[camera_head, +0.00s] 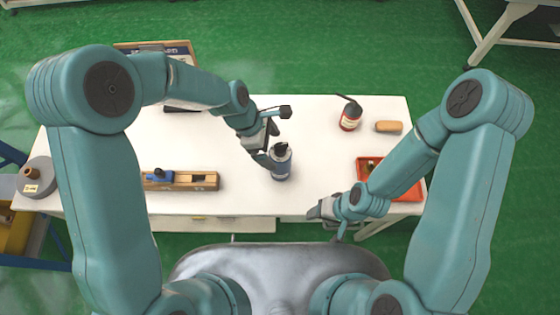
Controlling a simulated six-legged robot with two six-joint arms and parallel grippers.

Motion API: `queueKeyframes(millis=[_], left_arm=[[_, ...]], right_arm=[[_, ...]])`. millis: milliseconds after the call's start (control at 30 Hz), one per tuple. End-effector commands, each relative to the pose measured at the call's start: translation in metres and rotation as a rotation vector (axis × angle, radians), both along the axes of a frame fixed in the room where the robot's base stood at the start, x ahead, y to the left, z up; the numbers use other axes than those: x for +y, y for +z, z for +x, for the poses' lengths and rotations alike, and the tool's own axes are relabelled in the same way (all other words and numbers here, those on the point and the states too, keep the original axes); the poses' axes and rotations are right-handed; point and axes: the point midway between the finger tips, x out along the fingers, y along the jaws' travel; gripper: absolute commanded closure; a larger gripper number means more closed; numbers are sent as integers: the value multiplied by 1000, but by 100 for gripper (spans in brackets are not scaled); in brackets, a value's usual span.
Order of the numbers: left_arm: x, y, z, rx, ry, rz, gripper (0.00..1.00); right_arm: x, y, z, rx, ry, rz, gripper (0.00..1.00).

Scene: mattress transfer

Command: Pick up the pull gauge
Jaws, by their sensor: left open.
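A blue-grey cylinder with a black top (281,165) stands near the middle of the white table; it may be the pull gauge, but I cannot tell for sure. My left gripper (266,154) is open at the cylinder's left side, close to it. I cannot tell whether they touch. The gripper hides a little of its left edge. My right gripper (318,210) is over the table's front edge, apart from the cylinder. Its jaws are too small to read.
On the white table (225,150), a wooden plane (195,181) lies left, and a dark bottle with a red label (350,117) and a tan block (389,127) stand back right. A red tray (402,186) is partly behind my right arm. A grey round object (36,176) sits far left.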

Motion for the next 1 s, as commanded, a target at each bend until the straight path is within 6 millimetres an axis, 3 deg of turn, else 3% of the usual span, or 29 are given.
queueKeyframes(millis=[167,400,667,767,967,1000], left_arm=[[-5,-11,3,-2,0,0,6],[-22,-48,7,1,-1,0,6],[-25,-49,8,-1,-1,0,6],[-25,-49,7,-1,-1,0,32],[-25,-49,7,-1,-1,0,97],[-25,-49,7,-1,-1,0,100]], right_arm=[[0,-8,0,0,0,0,40],[0,-36,0,0,0,0,40],[0,-36,0,0,0,0,40],[0,-36,0,0,0,0,40],[0,-36,0,0,0,0,40],[0,-36,0,0,0,0,40]])
